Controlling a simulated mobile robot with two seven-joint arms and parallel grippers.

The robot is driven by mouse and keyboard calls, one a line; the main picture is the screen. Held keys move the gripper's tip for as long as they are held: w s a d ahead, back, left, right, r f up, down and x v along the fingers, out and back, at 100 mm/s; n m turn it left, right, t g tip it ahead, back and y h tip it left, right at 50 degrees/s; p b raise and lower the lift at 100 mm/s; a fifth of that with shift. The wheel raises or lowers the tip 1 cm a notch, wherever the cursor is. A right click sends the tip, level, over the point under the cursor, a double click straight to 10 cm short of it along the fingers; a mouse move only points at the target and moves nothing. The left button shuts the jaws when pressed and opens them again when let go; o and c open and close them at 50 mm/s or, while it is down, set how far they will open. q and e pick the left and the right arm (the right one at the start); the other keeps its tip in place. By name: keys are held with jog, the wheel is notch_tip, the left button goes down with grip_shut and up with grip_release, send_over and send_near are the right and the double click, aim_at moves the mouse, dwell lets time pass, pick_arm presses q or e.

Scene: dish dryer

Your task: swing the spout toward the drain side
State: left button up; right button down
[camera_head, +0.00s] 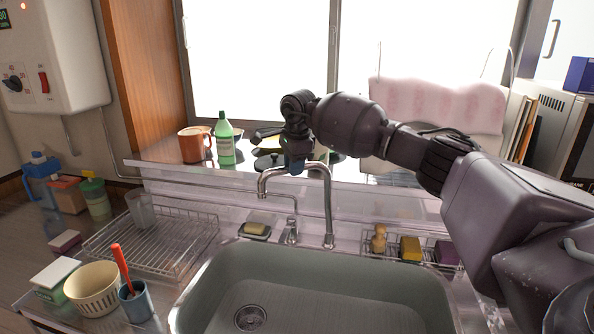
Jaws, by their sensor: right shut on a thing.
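The metal spout (328,205) rises behind the sink, curves over at the top and ends with its mouth at the left, above the back rim. My right gripper (296,168) points down and is shut on the spout near the top of its curve. The fingertips partly hide the pipe there. The drain (250,318) is a round strainer at the left of the sink floor. My left gripper is not in view.
The sink basin (320,285) is empty. A wire dish rack (165,245) stands at its left, with a glass (140,210) on it. A soap dish (254,232) and a rack with sponges (410,248) flank the faucet. A green bottle (225,143) and a brown mug (192,146) stand on the sill.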

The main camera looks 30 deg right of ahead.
jog(key=shift+w+d+m, duration=0.1)
jog(key=shift+w+m, duration=0.2)
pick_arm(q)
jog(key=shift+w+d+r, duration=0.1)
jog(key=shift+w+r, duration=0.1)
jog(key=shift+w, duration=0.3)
pick_arm(e)
jog(key=shift+r, duration=0.1)
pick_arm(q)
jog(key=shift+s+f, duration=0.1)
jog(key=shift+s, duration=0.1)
pick_arm(e)
jog(key=c, duration=0.9)
grip_release()
jog(key=shift+w, duration=0.1)
jog(key=shift+c, duration=0.2)
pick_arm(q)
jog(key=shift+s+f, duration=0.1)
pick_arm(e)
notch_tip(320, 180, up, 11)
jog(key=s, duration=0.2)
jog(key=shift+a+f, duration=0.2)
jog(key=shift+a, duration=0.05)
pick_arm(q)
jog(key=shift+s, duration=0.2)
pick_arm(e)
jog(key=shift+s+f, duration=0.1)
jog(key=shift+s, duration=0.1)
